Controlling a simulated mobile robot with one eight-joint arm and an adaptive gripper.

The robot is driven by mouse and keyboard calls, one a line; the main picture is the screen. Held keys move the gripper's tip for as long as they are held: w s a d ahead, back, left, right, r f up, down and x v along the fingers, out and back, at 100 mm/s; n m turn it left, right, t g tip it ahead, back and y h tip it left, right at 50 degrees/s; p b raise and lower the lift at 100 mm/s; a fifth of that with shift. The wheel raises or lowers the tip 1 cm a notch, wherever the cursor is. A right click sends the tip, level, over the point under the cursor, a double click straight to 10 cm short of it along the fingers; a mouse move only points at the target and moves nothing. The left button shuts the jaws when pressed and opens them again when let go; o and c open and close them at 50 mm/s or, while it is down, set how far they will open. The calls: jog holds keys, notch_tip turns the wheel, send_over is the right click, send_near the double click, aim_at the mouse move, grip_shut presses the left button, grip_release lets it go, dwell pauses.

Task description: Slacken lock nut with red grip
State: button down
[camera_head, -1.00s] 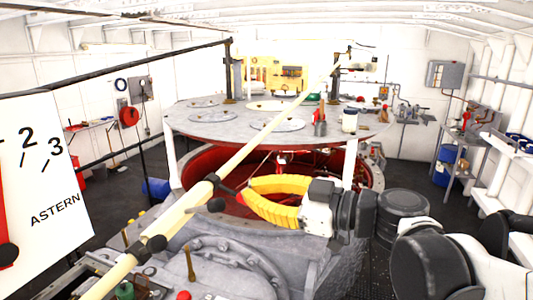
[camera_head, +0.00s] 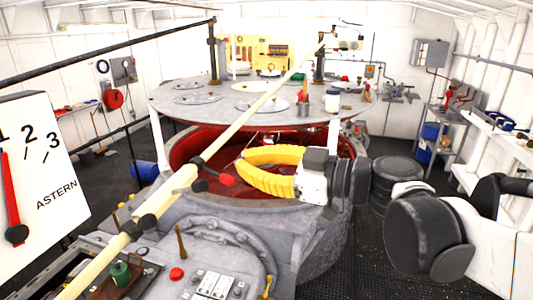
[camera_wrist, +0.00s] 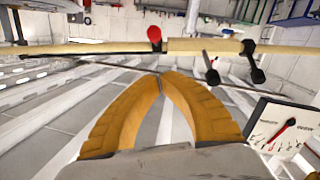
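A long cream pole (camera_head: 252,115) slants across the head view, with black fittings along it. The lock nut's red grip (camera_head: 221,178) sticks out to the right from a dark fitting on the pole. In the wrist view the red grip (camera_wrist: 154,34) shows end-on as a rounded red knob above the pole, beyond my fingertips. My gripper (camera_head: 240,164) has curved yellow fingers whose tips meet, with nothing seen between them. In the head view the tips appear close beside the red grip. I cannot tell the depth gap; no contact shows in the wrist view (camera_wrist: 160,76).
A white dial board (camera_head: 42,170) with a red pointer stands at the left. A round grey table (camera_head: 190,112) lies behind the pole, above a red-lined drum (camera_head: 180,150). A grey casing with control buttons (camera_head: 215,285) is in front. A dark barrel (camera_head: 397,175) stands to the right.

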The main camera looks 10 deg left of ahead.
jog(key=s+d+f, duration=0.1)
jog(key=d, duration=0.6)
jog(key=shift+d+f, duration=0.15)
jog(key=shift+d, duration=0.1)
